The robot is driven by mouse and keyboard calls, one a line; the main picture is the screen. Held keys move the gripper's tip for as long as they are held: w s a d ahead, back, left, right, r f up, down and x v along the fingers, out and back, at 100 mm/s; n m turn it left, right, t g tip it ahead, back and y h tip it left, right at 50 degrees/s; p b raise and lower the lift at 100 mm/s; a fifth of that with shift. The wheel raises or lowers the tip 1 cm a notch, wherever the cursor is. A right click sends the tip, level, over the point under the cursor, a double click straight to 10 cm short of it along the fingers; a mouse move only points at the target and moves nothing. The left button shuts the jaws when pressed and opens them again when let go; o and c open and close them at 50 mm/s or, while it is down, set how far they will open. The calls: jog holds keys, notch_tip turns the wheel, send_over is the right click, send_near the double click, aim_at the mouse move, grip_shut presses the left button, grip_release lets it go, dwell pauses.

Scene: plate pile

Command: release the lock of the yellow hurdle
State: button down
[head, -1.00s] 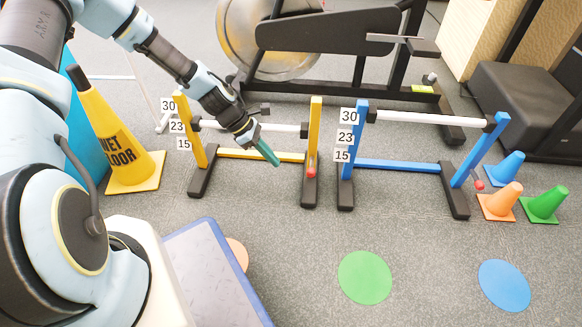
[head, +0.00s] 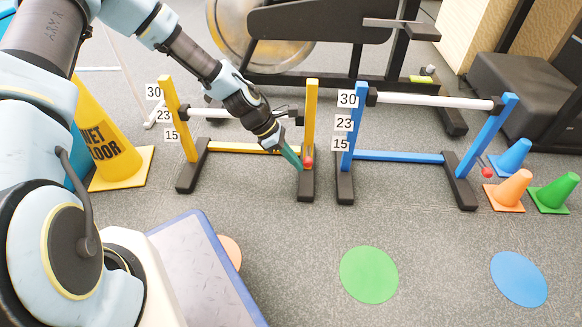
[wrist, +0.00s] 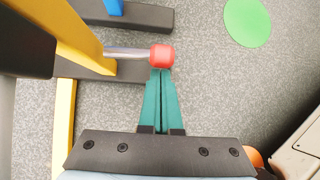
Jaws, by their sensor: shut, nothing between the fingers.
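The yellow hurdle (head: 312,118) stands left of the blue hurdle, with a white bar (head: 210,113) partly behind my arm. A red knob on a metal pin (head: 308,163) sticks out low on its right post. In the wrist view the red knob (wrist: 162,57) sits at the end of the pin (wrist: 128,54), beside the yellow post (wrist: 78,35). My gripper (head: 298,166) is shut, its teal fingers together and empty. In the wrist view the fingertips (wrist: 161,72) are right at the knob; I cannot tell whether they touch it.
The blue hurdle (head: 400,158) stands close on the right. Small cones (head: 513,188) stand beyond it. A yellow wet-floor cone (head: 108,150) is at the left. A blue-edged platform (head: 205,265) lies in front. Open floor holds a green disc (head: 369,275) and a blue disc (head: 518,279).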

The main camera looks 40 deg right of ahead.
jog(key=shift+r+p, duration=0.15)
jog(key=shift+p, duration=0.15)
jog(key=shift+r+p, duration=0.15)
jog(key=shift+p, duration=0.5)
jog(key=shift+r+g+y+p, duration=0.25)
jog(key=shift+g+y+p, duration=0.2)
jog(key=shift+p, duration=0.45)
jog(key=shift+w+r+p, duration=0.1)
jog(key=shift+r+p, duration=0.15)
jog(key=shift+p, duration=0.6)
jog(key=p, duration=0.2)
jog(key=r+p, duration=0.1)
jog(key=p, duration=0.1)
jog(key=r+p, duration=0.1)
jog(key=p, duration=0.1)
jog(key=shift+w+d+r+p, duration=0.1)
jog(key=shift+w+d+p, duration=0.4)
jog(key=shift+p, duration=0.2)
jog(key=shift+r, duration=0.1)
